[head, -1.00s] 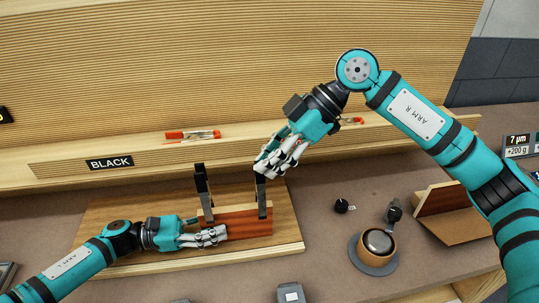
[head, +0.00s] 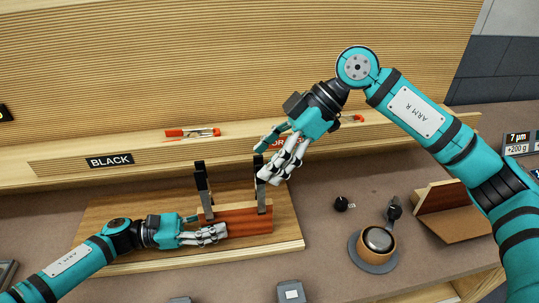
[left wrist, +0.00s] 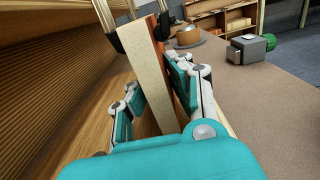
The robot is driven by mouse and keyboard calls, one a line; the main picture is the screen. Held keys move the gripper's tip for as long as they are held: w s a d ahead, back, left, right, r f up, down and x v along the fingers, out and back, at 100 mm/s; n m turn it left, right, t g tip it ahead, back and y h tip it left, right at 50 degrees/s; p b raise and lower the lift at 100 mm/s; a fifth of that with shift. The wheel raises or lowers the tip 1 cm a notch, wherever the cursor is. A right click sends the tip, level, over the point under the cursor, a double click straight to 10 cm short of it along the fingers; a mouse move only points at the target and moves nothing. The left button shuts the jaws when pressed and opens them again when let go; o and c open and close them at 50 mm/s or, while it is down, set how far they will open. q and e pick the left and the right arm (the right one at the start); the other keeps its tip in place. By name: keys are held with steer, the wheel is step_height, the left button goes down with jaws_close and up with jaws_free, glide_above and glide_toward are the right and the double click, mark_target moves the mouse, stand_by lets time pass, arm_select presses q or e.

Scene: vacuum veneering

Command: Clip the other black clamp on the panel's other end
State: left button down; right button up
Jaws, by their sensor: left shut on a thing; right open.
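The reddish-brown panel (head: 245,224) stands on edge on the wooden board, and its pale end (left wrist: 148,80) shows in the left wrist view. One black clamp (head: 203,187) stands upright on the panel's left part. The other black clamp (head: 261,195) stands upright at the panel's right end, with its jaws over the top edge. My left gripper (head: 222,235) is shut on the panel, its fingers (left wrist: 158,95) on both sides. My right gripper (head: 264,160) is open around the top of the right-hand clamp; whether it still touches is unclear.
The wooden board (head: 285,240) lies under the panel. An orange clamp (head: 192,132) lies on the back ledge beside the BLACK label (head: 110,162).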

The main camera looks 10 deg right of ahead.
steer(key=o, duration=0.5)
steer(key=v, duration=1.2)
